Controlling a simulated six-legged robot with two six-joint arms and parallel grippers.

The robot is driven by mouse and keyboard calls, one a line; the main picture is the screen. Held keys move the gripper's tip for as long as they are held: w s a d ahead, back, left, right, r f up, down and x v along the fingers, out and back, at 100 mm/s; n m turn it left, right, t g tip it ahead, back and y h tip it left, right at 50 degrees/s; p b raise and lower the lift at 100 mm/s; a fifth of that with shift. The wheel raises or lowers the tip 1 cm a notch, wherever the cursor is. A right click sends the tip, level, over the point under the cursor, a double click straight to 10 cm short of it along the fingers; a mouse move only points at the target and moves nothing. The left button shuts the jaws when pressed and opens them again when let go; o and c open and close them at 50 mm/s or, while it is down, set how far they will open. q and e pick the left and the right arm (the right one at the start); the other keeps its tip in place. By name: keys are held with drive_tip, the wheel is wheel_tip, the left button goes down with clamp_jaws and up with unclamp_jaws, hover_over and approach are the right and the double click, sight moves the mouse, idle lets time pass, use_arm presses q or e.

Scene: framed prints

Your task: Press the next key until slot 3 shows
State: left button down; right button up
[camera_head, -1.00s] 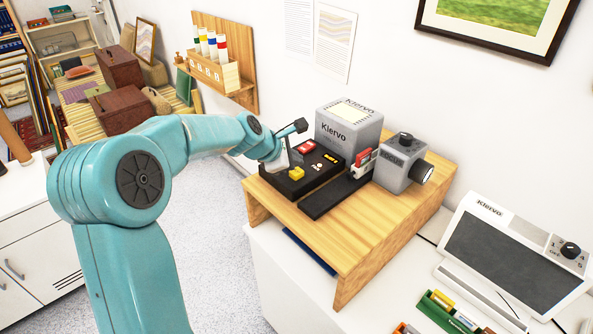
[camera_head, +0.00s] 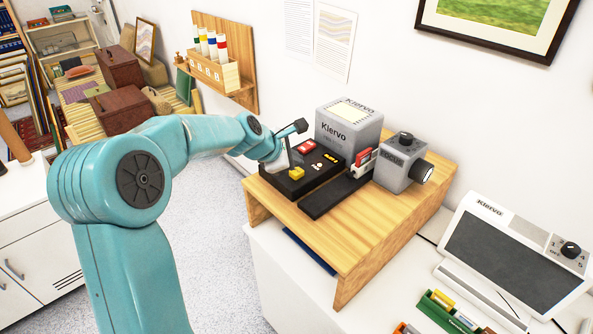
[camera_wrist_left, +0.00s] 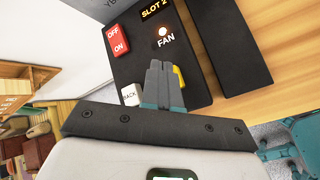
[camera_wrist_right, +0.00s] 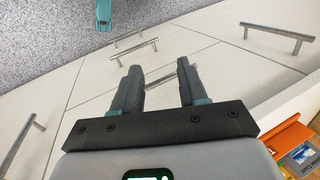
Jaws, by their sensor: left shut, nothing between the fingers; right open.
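The black control panel (camera_head: 325,168) sits on the wooden stand, in front of the grey Kiervo projector (camera_head: 348,130). Its display (camera_wrist_left: 153,9) reads SLOT 2. The yellow key (camera_head: 296,173) is at the panel's near end; in the left wrist view the yellow key (camera_wrist_left: 179,77) is partly behind my fingers, and no label on it shows. The white BACK key (camera_wrist_left: 130,94) is beside it. My left gripper (camera_wrist_left: 160,66) is shut and empty, its tips over the panel near the yellow key; contact cannot be told. My right gripper (camera_wrist_right: 158,78) is open and empty.
A red OFF/ON switch (camera_wrist_left: 118,41) and a lit FAN lamp (camera_wrist_left: 163,31) are on the panel. A grey focus unit (camera_head: 402,163) stands at right on the wooden stand (camera_head: 370,235). My right gripper is over white drawer fronts with metal handles (camera_wrist_right: 278,31).

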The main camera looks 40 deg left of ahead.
sight(294, 173)
use_arm(q)
drive_tip(key=shift+f, duration=0.35)
drive_tip(key=shift+f+b, duration=0.8)
drive_tip(key=shift+f, duration=0.05)
idle(0.7)
idle(0.4)
drive_tip(key=shift+r+p, duration=1.3)
drive_tip(key=shift+p, duration=0.05)
wheel_tip(294, 173, up, 5)
drive_tip(key=p, duration=0.5)
